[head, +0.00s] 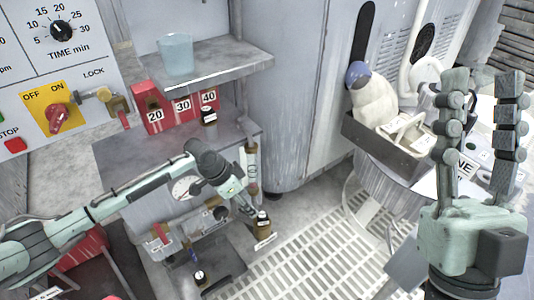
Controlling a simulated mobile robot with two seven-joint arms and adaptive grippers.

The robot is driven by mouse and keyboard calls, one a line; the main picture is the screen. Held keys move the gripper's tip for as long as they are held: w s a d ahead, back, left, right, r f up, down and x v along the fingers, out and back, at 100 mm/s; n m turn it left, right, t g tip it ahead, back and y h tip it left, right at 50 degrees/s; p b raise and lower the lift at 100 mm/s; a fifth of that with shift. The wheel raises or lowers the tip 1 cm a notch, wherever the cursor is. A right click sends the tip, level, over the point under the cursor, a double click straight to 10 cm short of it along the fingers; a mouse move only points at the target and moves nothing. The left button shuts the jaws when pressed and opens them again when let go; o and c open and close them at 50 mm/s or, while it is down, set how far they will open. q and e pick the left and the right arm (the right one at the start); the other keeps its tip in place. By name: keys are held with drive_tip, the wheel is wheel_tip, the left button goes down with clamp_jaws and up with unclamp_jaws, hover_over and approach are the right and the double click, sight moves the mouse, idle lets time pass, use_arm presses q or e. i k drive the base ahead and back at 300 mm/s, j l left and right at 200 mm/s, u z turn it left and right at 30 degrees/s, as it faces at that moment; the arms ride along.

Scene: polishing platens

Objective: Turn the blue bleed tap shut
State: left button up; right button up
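A small blue piece (193,253), which looks like the blue bleed tap, shows low in the head view among fittings below the gauge. It is too small to tell which way its handle is turned. My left gripper (247,210) points down and right, above and to the right of the blue piece and apart from it. Its fingertips are close to a small brown bottle (263,224); I cannot tell whether they touch it or how far they are open. My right gripper (482,95) is raised at the right, its two fingers apart with nothing between them.
A round gauge (184,187) and a red-handled fitting (160,236) are near the blue piece. Red numbered blocks (182,108) stand below a shelf (215,78) with a clear beaker (176,53). A grey bin (385,150) is at right. Floor grating (320,245) is open.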

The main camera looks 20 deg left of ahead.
sight(193, 256)
drive_tip(key=k, duration=1)
